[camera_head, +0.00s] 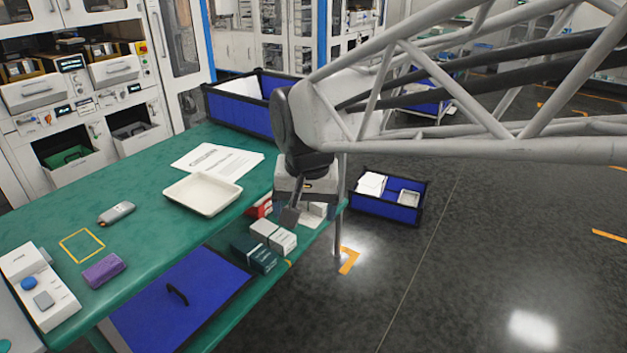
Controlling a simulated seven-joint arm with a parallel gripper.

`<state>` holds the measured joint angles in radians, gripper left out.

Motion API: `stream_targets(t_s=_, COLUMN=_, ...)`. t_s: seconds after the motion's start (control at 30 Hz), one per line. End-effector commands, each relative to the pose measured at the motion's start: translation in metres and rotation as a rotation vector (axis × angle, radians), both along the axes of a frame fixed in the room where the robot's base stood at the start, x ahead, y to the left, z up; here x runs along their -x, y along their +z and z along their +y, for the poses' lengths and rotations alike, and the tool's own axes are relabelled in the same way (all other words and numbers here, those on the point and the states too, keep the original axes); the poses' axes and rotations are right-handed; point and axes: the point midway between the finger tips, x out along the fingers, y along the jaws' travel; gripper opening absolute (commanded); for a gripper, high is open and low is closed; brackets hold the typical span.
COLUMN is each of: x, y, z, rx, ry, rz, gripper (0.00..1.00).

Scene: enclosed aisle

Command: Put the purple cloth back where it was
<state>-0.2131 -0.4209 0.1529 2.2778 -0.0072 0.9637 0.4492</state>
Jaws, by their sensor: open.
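The purple cloth (104,270), a small folded block, lies on the green table top (150,240) at the left, close to its front edge. A yellow square outline (82,246) is marked on the table just behind and left of the cloth; it is empty, and the cloth lies apart from it. My gripper (291,214) is at the right end of the table, well to the right of the cloth, pointing down. It is open, and I see nothing held in it. My arm comes in from the upper right, and part of the gripper is hard to make out.
A cream tray (202,194), papers (217,161) and a grey handheld device (117,213) lie between my gripper and the cloth. A white button box (38,288) stands left of the cloth. Boxes (273,236) sit on the lower shelf. A blue bin (388,208) stands on the floor.

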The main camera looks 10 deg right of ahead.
Motion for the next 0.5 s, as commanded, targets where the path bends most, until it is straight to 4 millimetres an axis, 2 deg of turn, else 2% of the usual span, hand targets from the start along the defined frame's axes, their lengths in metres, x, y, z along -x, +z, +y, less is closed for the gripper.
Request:
stream_targets(t_s=0.03, x=0.014, y=-0.001, z=-0.014, rx=0.005, ry=0.013, rz=-0.009, gripper=0.84)
stream_targets(t_s=0.2, x=0.058, y=-0.011, z=-0.051, rx=0.030, ry=0.082, rz=-0.033, gripper=0.84)
stream_targets(t_s=0.4, x=0.103, y=-0.025, z=-0.081, rx=0.060, ry=0.156, rz=-0.056, gripper=0.84)
stream_targets(t_s=0.5, x=0.118, y=-0.031, z=-0.089, rx=0.071, ry=0.180, rz=-0.064, gripper=0.84)
